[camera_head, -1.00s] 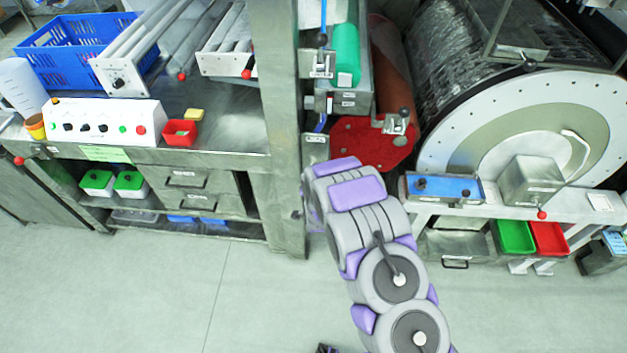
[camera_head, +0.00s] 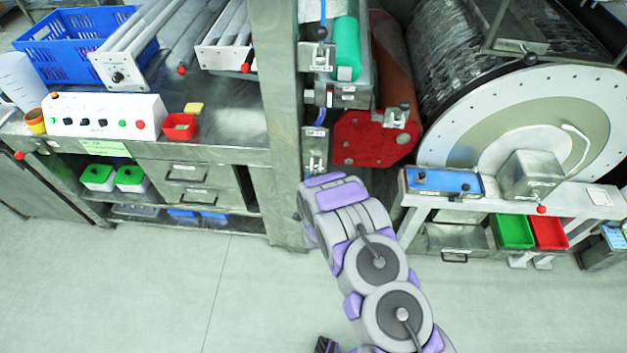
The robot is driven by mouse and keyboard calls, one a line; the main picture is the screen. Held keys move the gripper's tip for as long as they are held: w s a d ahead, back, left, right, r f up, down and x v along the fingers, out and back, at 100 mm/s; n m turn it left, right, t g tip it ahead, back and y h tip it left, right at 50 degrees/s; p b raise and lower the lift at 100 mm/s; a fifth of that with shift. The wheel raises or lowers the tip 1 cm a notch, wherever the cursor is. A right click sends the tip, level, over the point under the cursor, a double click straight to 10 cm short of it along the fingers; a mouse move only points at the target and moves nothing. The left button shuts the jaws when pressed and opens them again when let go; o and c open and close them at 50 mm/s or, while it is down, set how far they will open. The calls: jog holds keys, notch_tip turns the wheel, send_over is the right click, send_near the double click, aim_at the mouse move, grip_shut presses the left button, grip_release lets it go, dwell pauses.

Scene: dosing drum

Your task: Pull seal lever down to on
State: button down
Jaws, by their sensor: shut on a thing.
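My arm (camera_head: 345,215) reaches up from the bottom to the steel post left of the red-ended roller. My gripper is not visible; the last arm links hide the place where it would be. Just above the arm's end, a small labelled metal plate (camera_head: 315,146) with fittings is on the post.
The red roller end (camera_head: 365,140) and the large drum (camera_head: 530,125) are to the right. A bench with a white control box (camera_head: 105,117) and a blue crate (camera_head: 75,47) is at left. The floor in front is clear.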

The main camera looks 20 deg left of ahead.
jog(key=shift+f, duration=0.1)
jog(key=c, duration=0.8)
grip_release()
jog(key=shift+a, duration=0.2)
jog(key=shift+d, duration=0.2)
jog(key=shift+s+d, duration=0.1)
jog(key=shift+s, duration=0.2)
jog(key=p+v, duration=0.2)
jog(key=v, duration=1.4)
jog(key=shift+s, duration=0.35)
jog(key=shift+w, duration=0.15)
